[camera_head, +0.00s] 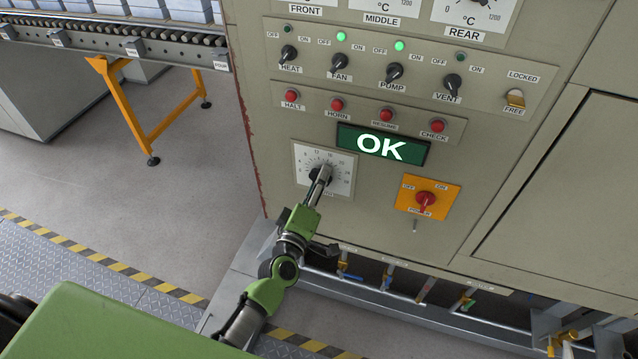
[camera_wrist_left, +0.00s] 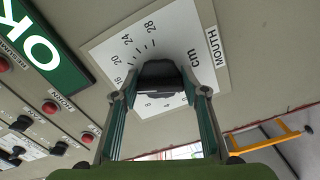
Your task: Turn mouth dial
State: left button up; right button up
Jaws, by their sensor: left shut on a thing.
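The mouth dial is a black knob (camera_wrist_left: 161,72) on a white square scale plate (camera_wrist_left: 108,47) marked in cm and labelled MOUTH in the left wrist view. In the head view the plate (camera_head: 343,167) is on the lower left of the grey control panel. My left gripper (camera_head: 322,177) reaches up to the dial from below. In the left wrist view its two fingers (camera_wrist_left: 160,94) stand on either side of the knob and are shut on it. The fingers hide part of the scale and the knob's pointer. My right gripper is not in view.
A green OK display (camera_head: 383,145) is just above right of the dial. The orange power switch (camera_head: 427,197) is to its right. Red buttons (camera_head: 337,104) and black switches (camera_head: 340,62) are above. Pipes with valves (camera_head: 426,290) run below the panel. A roller conveyor (camera_head: 100,40) is at the upper left.

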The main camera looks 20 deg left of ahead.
pick_arm(q)
jog(key=shift+n, duration=0.6)
jog(key=o, duration=1.1)
jog(key=shift+s, duration=0.1)
jog(key=s, duration=1.2)
jog(key=shift+a, duration=0.25)
jog(key=shift+w, duration=0.1)
